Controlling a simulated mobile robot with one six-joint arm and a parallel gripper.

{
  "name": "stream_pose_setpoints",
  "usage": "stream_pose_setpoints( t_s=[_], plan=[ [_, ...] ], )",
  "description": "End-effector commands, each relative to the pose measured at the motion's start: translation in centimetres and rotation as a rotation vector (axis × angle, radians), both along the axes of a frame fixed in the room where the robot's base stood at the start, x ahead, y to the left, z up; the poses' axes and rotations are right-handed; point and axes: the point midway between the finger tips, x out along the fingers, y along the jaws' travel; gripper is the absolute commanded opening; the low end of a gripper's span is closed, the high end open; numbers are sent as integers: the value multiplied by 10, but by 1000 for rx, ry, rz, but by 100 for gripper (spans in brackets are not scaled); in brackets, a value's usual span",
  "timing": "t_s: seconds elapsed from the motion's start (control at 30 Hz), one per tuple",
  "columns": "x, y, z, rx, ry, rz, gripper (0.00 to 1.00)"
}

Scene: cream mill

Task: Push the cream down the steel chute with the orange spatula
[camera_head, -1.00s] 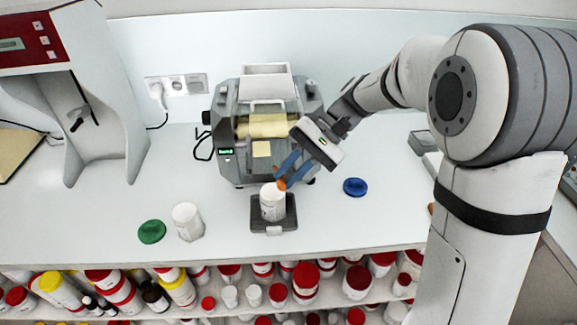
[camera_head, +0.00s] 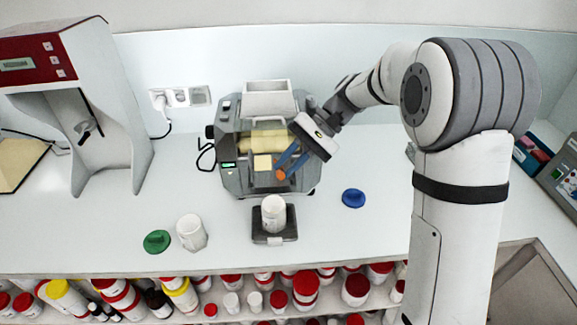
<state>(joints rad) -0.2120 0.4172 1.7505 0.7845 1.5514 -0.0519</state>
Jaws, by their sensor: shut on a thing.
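The mill (camera_head: 231,176) stands at the back middle. Pale yellow cream (camera_head: 266,138) coats its rollers, and a squarish patch of cream (camera_head: 262,161) shows at the front, where the steel chute seems to be. I cannot make out the chute's edges. My gripper (camera_head: 285,168), with blue fingers, is at the mill's front right, shut on the orange spatula (camera_head: 280,175). Only a small orange part shows between the fingertips, just right of and below the cream patch. I cannot tell whether it touches the chute. An open-looking white jar (camera_head: 274,216) stands upright below it.
The jar stands on a dark scale (camera_head: 270,239). Left of it are another white jar (camera_head: 191,233) and a green lid (camera_head: 157,242); right is a blue lid (camera_head: 353,199). A tall white-and-red machine (camera_head: 85,100) stands left.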

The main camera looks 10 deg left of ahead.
Motion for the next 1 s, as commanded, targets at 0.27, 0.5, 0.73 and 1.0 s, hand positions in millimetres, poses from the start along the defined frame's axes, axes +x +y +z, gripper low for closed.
stream_pose_setpoints(
  t_s=[0.27, 0.5, 0.73, 1.0],
  plan=[
    [5, 1, 1, 0, -1, -1, 0],
    [2, 1, 9, 0, -1, -1, 0],
    [-7, -1, 31, 0, -2, -1, 0],
    [-18, -4, 54, 0, -1, 0, 0]
  ],
)
